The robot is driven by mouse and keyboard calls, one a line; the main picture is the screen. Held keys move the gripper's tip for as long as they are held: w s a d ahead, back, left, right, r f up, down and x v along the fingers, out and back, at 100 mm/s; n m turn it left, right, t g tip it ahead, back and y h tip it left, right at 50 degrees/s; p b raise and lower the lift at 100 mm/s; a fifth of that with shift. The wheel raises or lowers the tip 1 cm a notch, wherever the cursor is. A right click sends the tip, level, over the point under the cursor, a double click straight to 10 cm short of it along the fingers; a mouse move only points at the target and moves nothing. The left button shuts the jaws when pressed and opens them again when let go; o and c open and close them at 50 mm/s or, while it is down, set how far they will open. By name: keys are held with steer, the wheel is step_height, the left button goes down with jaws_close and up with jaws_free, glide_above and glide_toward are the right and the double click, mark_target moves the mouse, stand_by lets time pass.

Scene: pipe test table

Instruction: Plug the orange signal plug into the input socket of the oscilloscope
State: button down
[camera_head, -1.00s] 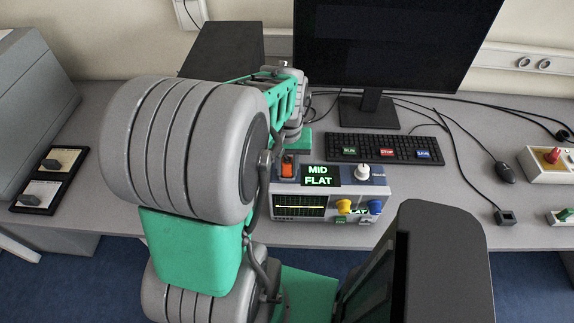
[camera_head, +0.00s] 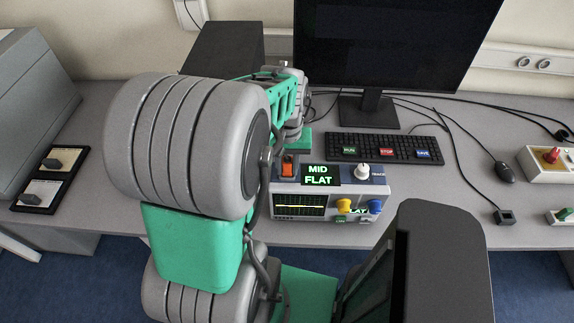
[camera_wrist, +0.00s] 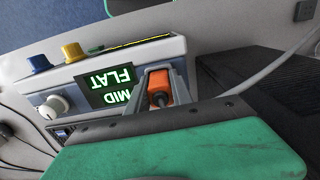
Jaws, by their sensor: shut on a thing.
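The orange signal plug (camera_head: 287,168) is held at the left end of the oscilloscope (camera_head: 300,206), by the MID FLAT display. In the wrist view the plug (camera_wrist: 159,84) sits between the two grey fingers of my gripper (camera_wrist: 159,76), which is shut on it. Its far end points toward the oscilloscope casing (camera_wrist: 188,46). In the head view my arm hides most of my gripper (camera_head: 288,160). The input socket is not visible in either view, and I cannot tell whether the plug touches it.
A yellow knob (camera_head: 344,206), a blue knob (camera_head: 375,206) and a white knob (camera_head: 362,171) stand on the oscilloscope. A keyboard (camera_head: 385,148) and monitor (camera_head: 385,50) are behind it. A dark box (camera_wrist: 250,85) is beside the plug in the wrist view.

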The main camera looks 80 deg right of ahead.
steer(key=shift+a+f, duration=0.25)
steer(key=shift+f, duration=0.15)
steer(key=shift+r, duration=0.15)
steer(key=shift+d+r+p, duration=0.15)
steer(key=shift+r+p, duration=0.05)
steer(key=shift+p, duration=0.1)
steer(key=shift+d+r, duration=0.15)
steer(key=shift+r, duration=0.15)
stand_by(0.4)
steer(key=shift+f, duration=0.4)
steer(key=shift+a+f, duration=0.25)
steer(key=shift+a, duration=0.05)
stand_by(1.2)
steer(key=shift+r, duration=0.15)
steer(key=shift+d+r+p, duration=0.1)
steer(key=shift+r+p, duration=0.1)
steer(key=shift+p, duration=0.2)
steer(key=shift+d+r, duration=0.25)
stand_by(0.3)
